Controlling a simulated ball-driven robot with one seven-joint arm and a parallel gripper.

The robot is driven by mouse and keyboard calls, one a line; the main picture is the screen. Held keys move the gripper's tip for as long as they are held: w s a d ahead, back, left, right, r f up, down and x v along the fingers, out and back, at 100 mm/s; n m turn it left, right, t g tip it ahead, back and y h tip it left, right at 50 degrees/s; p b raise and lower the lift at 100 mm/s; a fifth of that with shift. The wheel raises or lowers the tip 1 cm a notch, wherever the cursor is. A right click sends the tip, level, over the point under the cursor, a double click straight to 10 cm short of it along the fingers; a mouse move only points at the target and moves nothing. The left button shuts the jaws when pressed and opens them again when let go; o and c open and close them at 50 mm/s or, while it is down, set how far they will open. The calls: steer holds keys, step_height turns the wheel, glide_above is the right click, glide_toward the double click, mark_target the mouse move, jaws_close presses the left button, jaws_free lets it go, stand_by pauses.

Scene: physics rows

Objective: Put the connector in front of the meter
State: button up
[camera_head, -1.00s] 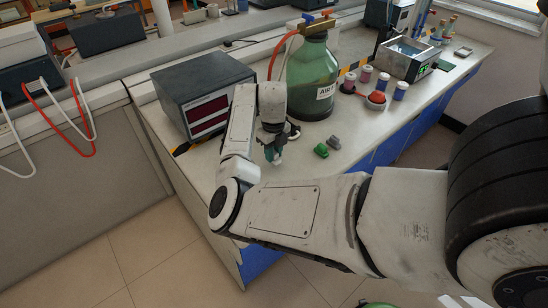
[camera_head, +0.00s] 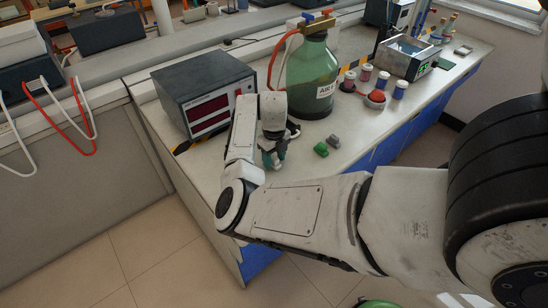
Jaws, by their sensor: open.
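The meter (camera_head: 194,82) is a dark grey box with two red displays on its front. It stands on the white bench (camera_head: 210,160) at left. A small green block-like piece (camera_head: 320,149) and a small grey piece (camera_head: 334,142) lie close together on the bench, right of my gripper; either could be the connector, I cannot tell which. My gripper (camera_head: 273,164) is open and points down over the bench, right of and nearer than the meter. The gap between its small greenish fingertips is hard to make out. My arm hides part of the meter's right side and the bench below.
A large green glass bottle (camera_head: 310,80) with a red hose stands behind my gripper. Several small jars, a red-topped item (camera_head: 375,98) and a metal box (camera_head: 408,58) stand to the right. Bare bench lies in front of the meter and around the two small pieces.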

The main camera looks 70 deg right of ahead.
steer(key=shift+r, duration=0.1)
step_height(320, 180, up, 12)
steer(key=b, duration=0.1)
steer(key=n+h, duration=0.4)
steer(key=n, duration=1.8)
glide_toward(274, 157)
steer(key=s+a+f, duration=0.2)
steer(key=a, duration=0.1)
steer(key=s+a+f, duration=0.1)
steer(key=a, duration=0.1)
steer(key=shift+a+f, duration=0.2)
steer(key=shift+f, duration=0.05)
steer(key=s+a+f+n, duration=0.1)
steer(key=a+n, duration=0.2)
steer(key=a+f+n, duration=0.2)
steer(key=a+n, duration=0.2)
steer(key=s+a+f+n+t+y, duration=0.1)
steer(key=a+n, duration=0.2)
steer(key=a, duration=0.1)
steer(key=shift+s+f+n, duration=0.3)
steer(key=shift+f, duration=0.05)
steer(key=s+a+f+n+y, duration=0.1)
steer(key=s+a+n, duration=0.2)
steer(key=a, duration=0.3)
steer(key=s+a+f+n+y, duration=0.1)
steer(key=s+a+f+n, duration=0.1)
steer(key=a+n, duration=0.4)
steer(key=shift+s+a+y, duration=0.4)
steer(key=shift+s+a, duration=0.05)
steer(key=shift+s, duration=0.15)
